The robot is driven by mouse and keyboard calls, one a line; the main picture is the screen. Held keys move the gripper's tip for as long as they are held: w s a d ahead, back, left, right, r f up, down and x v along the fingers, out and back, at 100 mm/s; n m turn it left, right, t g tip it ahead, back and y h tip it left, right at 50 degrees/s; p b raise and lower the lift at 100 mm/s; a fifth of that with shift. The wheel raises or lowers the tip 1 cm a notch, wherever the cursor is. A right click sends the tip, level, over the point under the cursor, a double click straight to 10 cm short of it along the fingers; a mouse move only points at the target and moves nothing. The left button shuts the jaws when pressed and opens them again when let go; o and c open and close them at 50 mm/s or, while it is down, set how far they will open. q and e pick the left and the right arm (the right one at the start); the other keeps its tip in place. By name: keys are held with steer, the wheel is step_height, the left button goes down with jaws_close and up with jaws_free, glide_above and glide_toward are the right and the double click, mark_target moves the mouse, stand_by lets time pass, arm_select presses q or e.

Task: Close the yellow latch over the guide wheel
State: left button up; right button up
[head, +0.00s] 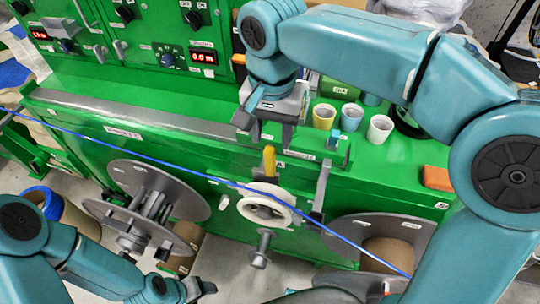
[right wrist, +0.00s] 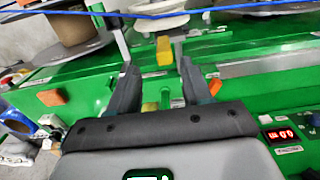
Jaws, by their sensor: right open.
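The yellow latch (head: 269,160) stands upright just above the white guide wheel (head: 267,203) on the front of the green machine. The blue cable (head: 150,158) runs across the upper part of the wheel. My right gripper (head: 266,128) is open and empty, above and behind the latch in the head view. In the right wrist view the latch (right wrist: 164,50) shows just beyond and between the open fingertips (right wrist: 158,64), with the wheel (right wrist: 160,20) farther off. My left gripper (head: 198,289) is at the lower left, away from the latch; its jaws are too unclear to read.
Grey reels (head: 146,186) (head: 385,236) flank the wheel below. A grey upright bracket (head: 321,190) stands right of the latch. Cups (head: 351,118) and an orange block (head: 437,178) are on the green top. A control panel (head: 165,35) stands behind at left.

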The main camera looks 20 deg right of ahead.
mark_target(269, 149)
steer(key=f, duration=0.5)
steer(key=w+f, duration=0.1)
steer(key=f, duration=0.1)
steer(key=shift+f, duration=0.2)
steer(key=shift+s+a+f, duration=0.1)
steer(key=shift+s+f, duration=0.3)
steer(key=shift+f, duration=0.05)
steer(key=shift+w+a, duration=0.1)
steer(key=shift+a, duration=0.05)
steer(key=shift+w+f, duration=0.25)
steer(key=shift+w, duration=0.1)
steer(key=shift+d, duration=0.25)
steer(key=c, duration=0.3)
steer(key=shift+s+a+r, duration=0.15)
steer(key=shift+s, duration=0.05)
jaws_close()
